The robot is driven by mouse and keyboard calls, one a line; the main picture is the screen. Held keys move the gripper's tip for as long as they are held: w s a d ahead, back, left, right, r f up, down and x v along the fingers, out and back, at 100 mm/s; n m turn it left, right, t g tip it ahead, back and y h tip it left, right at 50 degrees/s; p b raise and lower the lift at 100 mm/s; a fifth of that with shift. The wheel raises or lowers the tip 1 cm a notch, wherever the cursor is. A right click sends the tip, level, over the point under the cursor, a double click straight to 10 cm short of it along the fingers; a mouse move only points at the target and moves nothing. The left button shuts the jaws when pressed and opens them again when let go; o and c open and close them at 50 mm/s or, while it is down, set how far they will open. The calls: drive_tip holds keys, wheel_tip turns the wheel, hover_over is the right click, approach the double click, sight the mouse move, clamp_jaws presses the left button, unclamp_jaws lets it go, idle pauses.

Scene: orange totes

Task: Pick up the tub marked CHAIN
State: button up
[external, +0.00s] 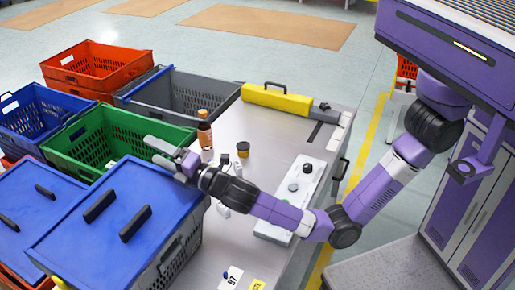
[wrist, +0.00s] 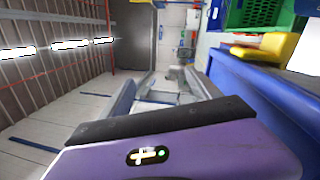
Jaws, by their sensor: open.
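A small dark tub with a yellow-brown band (external: 243,149) stands upright on the grey worktop, right of the bottle, in the external view. No CHAIN marking can be read on it or anywhere else, so I cannot tell whether it is the named tub. My gripper (external: 152,150) is open and appears empty. It points left, over the near edge of the green crate and the blue lid, left of the small tub and apart from it. The wrist view looks across the room and shows no tub that I can make out.
An orange bottle (external: 204,133) stands close behind my gripper. A green crate (external: 130,128) and a blue-lidded crate (external: 118,215) lie to the left. A yellow block (external: 275,98) sits at the worktop's back. A white panel with knobs (external: 292,197) lies beside my arm.

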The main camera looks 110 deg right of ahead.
drive_tip(key=d+g, duration=0.1)
drive_tip(key=s+d+g+h, duration=0.1)
drive_tip(key=d, duration=0.1)
drive_tip(key=s+d+g, duration=0.1)
drive_tip(key=d, duration=0.1)
drive_tip(key=shift+r+h, duration=0.3)
drive_tip(key=shift+h, duration=0.1)
drive_tip(key=s+d+f+n+g+p, duration=0.2)
drive_tip(key=s+d+f+p, duration=0.15)
drive_tip(key=d+f, duration=0.25)
drive_tip(key=n+g+y+p, duration=0.3)
drive_tip(key=n+g+p, duration=0.3)
drive_tip(key=p, duration=0.2)
approach(245, 147)
drive_tip(key=x, duration=0.4)
drive_tip(key=shift+s, duration=0.1)
drive_tip(key=shift+d+f, duration=0.2)
drive_tip(key=shift+f, duration=0.05)
drive_tip(key=shift+x, duration=0.9)
drive_tip(key=shift+b+x, duration=0.3)
drive_tip(key=shift+x, duration=2.4)
drive_tip(key=shift+r, duration=0.2)
drive_tip(key=c, duration=1.3)
drive_tip(key=shift+c, duration=0.5)
